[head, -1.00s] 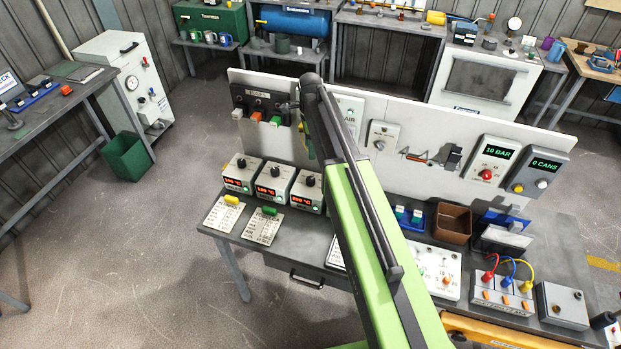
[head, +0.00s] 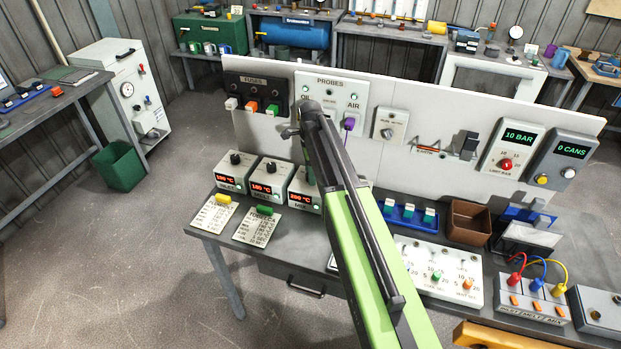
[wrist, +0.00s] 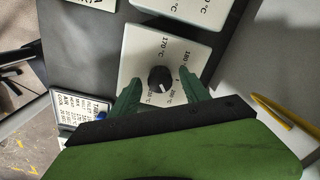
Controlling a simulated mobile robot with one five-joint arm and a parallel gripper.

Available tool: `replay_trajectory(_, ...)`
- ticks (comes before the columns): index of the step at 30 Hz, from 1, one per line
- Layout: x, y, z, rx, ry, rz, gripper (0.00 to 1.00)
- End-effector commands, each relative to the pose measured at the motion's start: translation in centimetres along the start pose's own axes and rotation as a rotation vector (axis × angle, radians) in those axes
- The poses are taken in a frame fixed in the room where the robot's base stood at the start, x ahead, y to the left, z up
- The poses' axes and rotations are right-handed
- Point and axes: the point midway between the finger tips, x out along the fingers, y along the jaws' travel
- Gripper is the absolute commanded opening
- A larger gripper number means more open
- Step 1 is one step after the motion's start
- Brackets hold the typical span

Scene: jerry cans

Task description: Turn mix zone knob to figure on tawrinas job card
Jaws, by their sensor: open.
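The mix zone box, the third of three controller boxes in the head view (head: 304,196), has a red display that seems to read 200 °C. In the wrist view its black knob (wrist: 161,79) stands on a pale dial with temperature marks, 170 and 180 °C among them. My gripper (wrist: 160,76) is open, with one green finger on each side of the knob; I cannot tell whether they touch it. A card with a blue clip (wrist: 78,112) lies beside the box, its name only partly legible. In the head view my arm hides most of the gripper and knob.
Two similar boxes (head: 236,168) (head: 269,178) stand to the left. Cards with a yellow clip (head: 223,198) and a green clip (head: 264,210) lie in front. A white upright panel (head: 440,105) stands behind. A yellow pen-like thing (wrist: 272,112) shows right in the wrist view.

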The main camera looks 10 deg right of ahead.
Motion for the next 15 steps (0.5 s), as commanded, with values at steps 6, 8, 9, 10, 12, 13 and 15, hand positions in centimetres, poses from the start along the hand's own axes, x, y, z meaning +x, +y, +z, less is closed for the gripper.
replay_trajectory(6,-0.16,0.00,0.00,0.000,0.000,0.000,0.44)
replay_trajectory(8,-0.15,0.00,0.00,0.000,0.000,0.000,0.36)
replay_trajectory(9,-0.15,0.00,0.00,0.000,0.000,0.000,0.30)
replay_trajectory(10,-0.15,0.00,0.00,0.000,0.000,0.000,0.27)
replay_trajectory(12,-0.15,0.00,0.00,0.000,0.000,0.000,0.17)
replay_trajectory(13,-0.15,0.00,0.00,0.000,0.000,0.000,0.13)
replay_trajectory(15,-0.15,0.00,0.00,0.000,0.000,0.000,0.04)
